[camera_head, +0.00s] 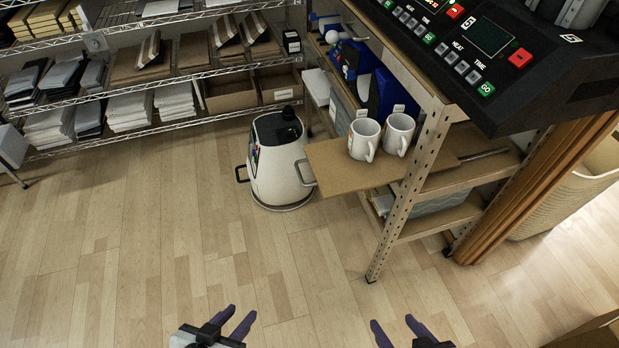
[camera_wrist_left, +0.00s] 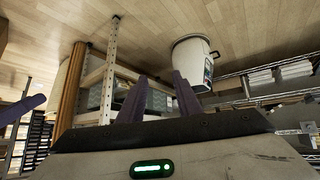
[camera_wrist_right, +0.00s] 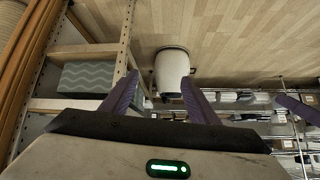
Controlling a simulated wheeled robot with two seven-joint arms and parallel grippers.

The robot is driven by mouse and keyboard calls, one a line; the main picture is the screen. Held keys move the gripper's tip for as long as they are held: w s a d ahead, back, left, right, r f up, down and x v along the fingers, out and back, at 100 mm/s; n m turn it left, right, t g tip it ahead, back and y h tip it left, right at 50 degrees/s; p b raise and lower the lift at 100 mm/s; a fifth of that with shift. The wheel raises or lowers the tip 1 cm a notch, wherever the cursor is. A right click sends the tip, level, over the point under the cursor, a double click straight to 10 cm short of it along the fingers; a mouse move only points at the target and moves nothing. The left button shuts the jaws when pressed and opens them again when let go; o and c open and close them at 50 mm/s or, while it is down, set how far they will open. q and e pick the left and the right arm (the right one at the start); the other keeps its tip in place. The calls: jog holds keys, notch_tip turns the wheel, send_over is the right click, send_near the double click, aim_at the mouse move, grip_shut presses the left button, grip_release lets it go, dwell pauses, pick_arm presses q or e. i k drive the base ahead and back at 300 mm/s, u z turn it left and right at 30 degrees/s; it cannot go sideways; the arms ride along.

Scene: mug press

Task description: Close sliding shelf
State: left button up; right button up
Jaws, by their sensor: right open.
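The sliding shelf (camera_head: 335,176) is a thin brown board pulled out to the left from the metal-framed rack. Two white mugs stand on it side by side, a left mug (camera_head: 362,139) and a right mug (camera_head: 398,133). My left gripper (camera_head: 238,321) is at the bottom of the head view, well in front of the shelf, empty, fingers apart. My right gripper (camera_head: 396,328) is to its right, also open and empty. Both are apart from the shelf. In both wrist views the fingers point toward the rack and the white container.
A white container with a black top (camera_head: 280,160) stands on the floor beside the shelf's left end. The rack's front post (camera_head: 402,200) is right of the shelf. Black presses (camera_head: 490,60) sit on top. Wire shelving (camera_head: 150,95) lines the back. The wooden floor in front is clear.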

aim_at(335, 173)
jog(key=k, duration=0.65)
jog(key=u, duration=0.35)
jog(key=i, duration=1.3)
jog(key=z, duration=0.8)
